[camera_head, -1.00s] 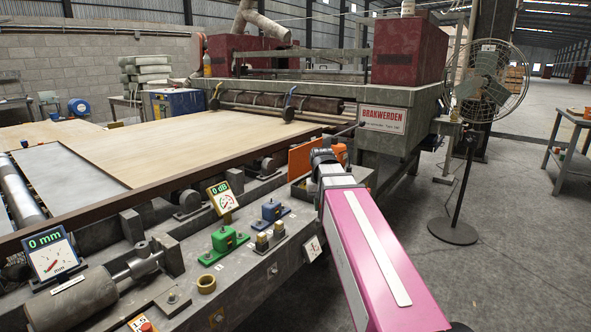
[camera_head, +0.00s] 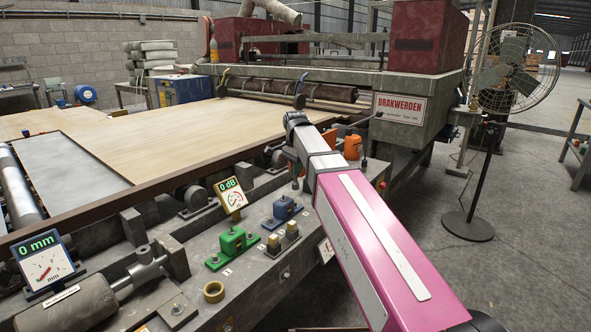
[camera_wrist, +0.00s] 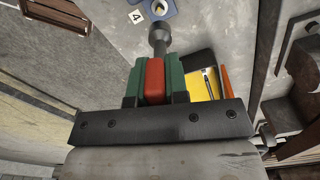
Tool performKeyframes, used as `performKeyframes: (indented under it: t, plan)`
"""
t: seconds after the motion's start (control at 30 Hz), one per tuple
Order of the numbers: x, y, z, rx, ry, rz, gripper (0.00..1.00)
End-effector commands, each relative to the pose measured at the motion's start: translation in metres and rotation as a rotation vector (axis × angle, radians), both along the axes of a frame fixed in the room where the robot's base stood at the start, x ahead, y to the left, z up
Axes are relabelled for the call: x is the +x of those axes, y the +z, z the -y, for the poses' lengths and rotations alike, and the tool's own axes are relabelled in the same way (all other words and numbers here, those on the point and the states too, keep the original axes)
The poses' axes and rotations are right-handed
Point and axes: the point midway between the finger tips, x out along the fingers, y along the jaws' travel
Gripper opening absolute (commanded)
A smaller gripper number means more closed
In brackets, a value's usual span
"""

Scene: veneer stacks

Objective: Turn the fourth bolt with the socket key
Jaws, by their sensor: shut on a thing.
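In the wrist view, my gripper (camera_wrist: 154,83) is shut on the red handle of the socket key (camera_wrist: 155,78), with a green jaw on each side. The key's dark socket end (camera_wrist: 159,36) points to the top of the picture. A pale bolt head (camera_wrist: 158,8) on a blue plate shows just past the socket, beside a white card marked 4 (camera_wrist: 136,16). The socket looks apart from the bolt, but I cannot judge the depth.
Along the machine's side are a 0 mm gauge (camera_head: 47,268), a 0 dB gauge (camera_head: 231,197), a green block (camera_head: 232,242), a blue block (camera_head: 283,208) and a brass ring (camera_head: 213,292). An orange box (camera_head: 352,147) is beside my arm. A fan (camera_head: 481,228) stands on open floor at right.

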Motion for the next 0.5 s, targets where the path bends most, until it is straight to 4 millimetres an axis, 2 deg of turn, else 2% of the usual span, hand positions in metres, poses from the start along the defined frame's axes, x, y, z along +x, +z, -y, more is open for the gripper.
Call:
performKeyframes:
  t: [0.27,0.5]
  plan:
    - [0.0,0.0,0.0,-0.001,0.001,0.001,0.0]
    - [-0.001,-0.011,0.0,-0.001,0.002,0.0,0.0]
